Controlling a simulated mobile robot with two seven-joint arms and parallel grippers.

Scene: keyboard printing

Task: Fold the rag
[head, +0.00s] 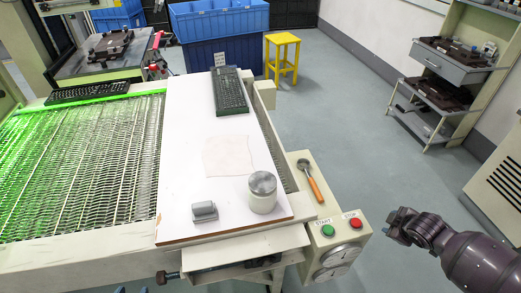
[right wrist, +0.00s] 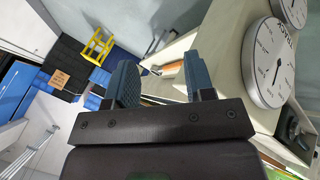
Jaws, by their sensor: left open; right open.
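The rag (head: 228,157) is a thin cream cloth, roughly square, lying flat on the white tabletop (head: 185,130). Its edges are slightly wavy. My left gripper (head: 131,290) shows only as two blue fingertips, set apart, at the bottom edge of the head view, away from the rag. In the right wrist view my right gripper (right wrist: 160,85) is open, with blue finger pads apart and nothing between them. My right arm shows at the lower right of the head view, well away from the rag.
A round lidded container (head: 263,200) and a small grey block (head: 204,212) stand in front of the rag; a dark keyboard (head: 231,95) lies behind it. An orange-handled tool (head: 314,187) and the button box (head: 335,240) are right of the tabletop. The tabletop left of the rag is clear.

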